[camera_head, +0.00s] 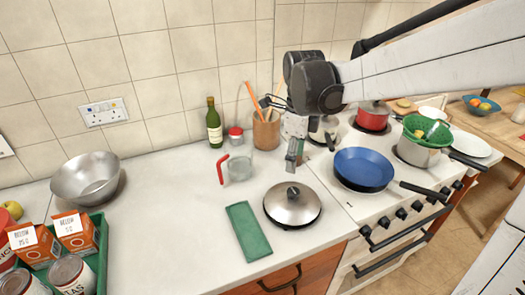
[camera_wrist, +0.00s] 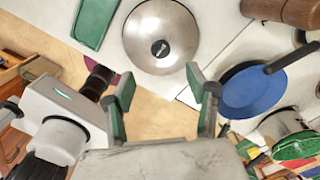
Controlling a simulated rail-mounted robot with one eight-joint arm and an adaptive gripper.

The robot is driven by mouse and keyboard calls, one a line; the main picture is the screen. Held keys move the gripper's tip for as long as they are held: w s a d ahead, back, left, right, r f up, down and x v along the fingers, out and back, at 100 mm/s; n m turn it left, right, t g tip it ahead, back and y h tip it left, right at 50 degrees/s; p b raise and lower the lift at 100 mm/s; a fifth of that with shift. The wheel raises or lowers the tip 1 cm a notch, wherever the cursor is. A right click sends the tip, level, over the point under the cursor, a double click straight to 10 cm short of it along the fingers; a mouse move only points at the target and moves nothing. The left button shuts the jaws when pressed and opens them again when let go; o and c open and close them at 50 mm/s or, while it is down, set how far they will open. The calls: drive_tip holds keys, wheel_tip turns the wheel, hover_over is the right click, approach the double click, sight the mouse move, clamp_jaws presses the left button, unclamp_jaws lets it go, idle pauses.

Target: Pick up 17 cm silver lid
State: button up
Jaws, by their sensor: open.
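The silver lid (camera_head: 280,211) is round, with a dark rim and a black knob on top. It lies knob up on the white counter, left of the stove. It also shows at the top of the wrist view (camera_wrist: 183,25), with its knob facing the camera. My gripper (camera_head: 293,160) hangs above the counter behind the lid in the head view, apart from it. In the wrist view my gripper (camera_wrist: 160,76) has its two green-padded fingers spread wide, with nothing between them.
A green cloth (camera_head: 248,231) lies just left of the lid. A blue pan (camera_head: 363,168) sits on the stove to the right. A red-handled glass cup (camera_head: 239,168), a utensil pot (camera_head: 266,133) and a bottle (camera_head: 214,125) stand behind. A metal bowl (camera_head: 86,182) is far left.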

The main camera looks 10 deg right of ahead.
hover_over(293, 191)
drive_tip(key=f, duration=0.7)
drive_tip(key=shift+w+f, duration=0.2)
drive_tip(key=shift+f, duration=0.05)
drive_tip(key=shift+s+d+f, duration=0.1)
drive_tip(key=shift+s+f, duration=0.05)
drive_tip(key=shift+f, duration=2.6)
drive_tip(key=shift+c, duration=0.6)
clamp_jaws()
drive_tip(key=shift+r, duration=0.2)
